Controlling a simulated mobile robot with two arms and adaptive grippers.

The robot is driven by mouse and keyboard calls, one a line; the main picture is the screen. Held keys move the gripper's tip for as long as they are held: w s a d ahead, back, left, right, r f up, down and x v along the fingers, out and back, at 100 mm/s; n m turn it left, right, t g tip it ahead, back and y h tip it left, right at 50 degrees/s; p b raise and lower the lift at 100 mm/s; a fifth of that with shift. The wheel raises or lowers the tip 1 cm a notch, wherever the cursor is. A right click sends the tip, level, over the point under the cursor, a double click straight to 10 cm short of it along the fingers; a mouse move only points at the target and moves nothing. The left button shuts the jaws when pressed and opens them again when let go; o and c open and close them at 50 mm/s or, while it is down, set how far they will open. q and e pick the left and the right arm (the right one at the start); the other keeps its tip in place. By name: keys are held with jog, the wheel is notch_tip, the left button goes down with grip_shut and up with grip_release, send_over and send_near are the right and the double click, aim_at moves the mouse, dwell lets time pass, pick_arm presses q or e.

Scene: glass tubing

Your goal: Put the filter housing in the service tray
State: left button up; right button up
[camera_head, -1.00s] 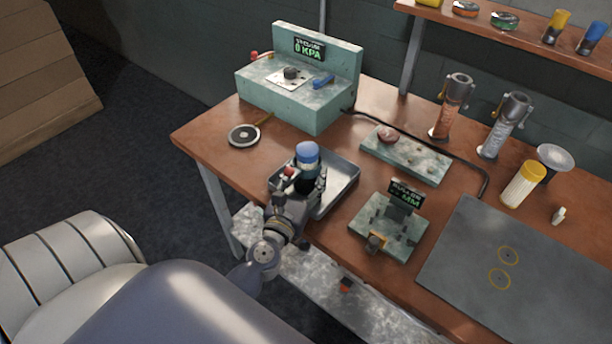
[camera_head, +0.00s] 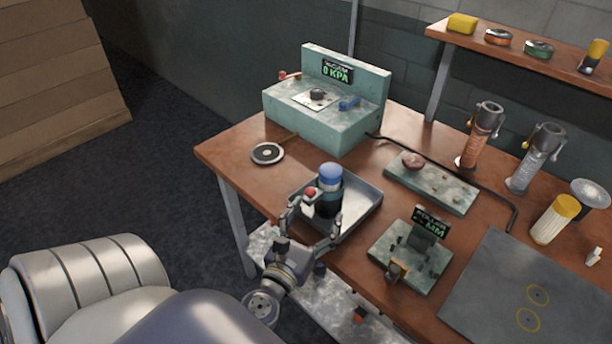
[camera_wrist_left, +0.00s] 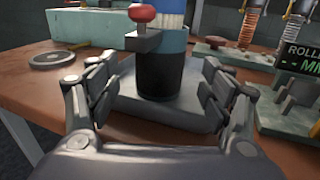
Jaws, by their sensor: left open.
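The filter housing (camera_head: 329,192), a dark cylinder with a blue upper part and a red knob on its side, stands upright in the service tray (camera_head: 363,211), a shallow grey metal tray at the table's front edge. My left gripper (camera_head: 311,220) is open at the near side of the housing, its fingers spread wide. In the left wrist view, the housing (camera_wrist_left: 160,75) stands between and beyond the open fingers (camera_wrist_left: 160,92), with gaps on both sides. The tray (camera_wrist_left: 185,112) shows under it. The housing's top is cut off there. My right gripper is not in view.
A green vacuum station (camera_head: 325,120) stands behind the tray, with a round disc (camera_head: 267,153) to its left. A roller fixture (camera_head: 410,262) is close on the tray's right.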

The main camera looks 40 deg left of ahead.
pick_arm(q)
jog(key=shift+b+v, duration=1)
jog(key=shift+v, duration=1.65)
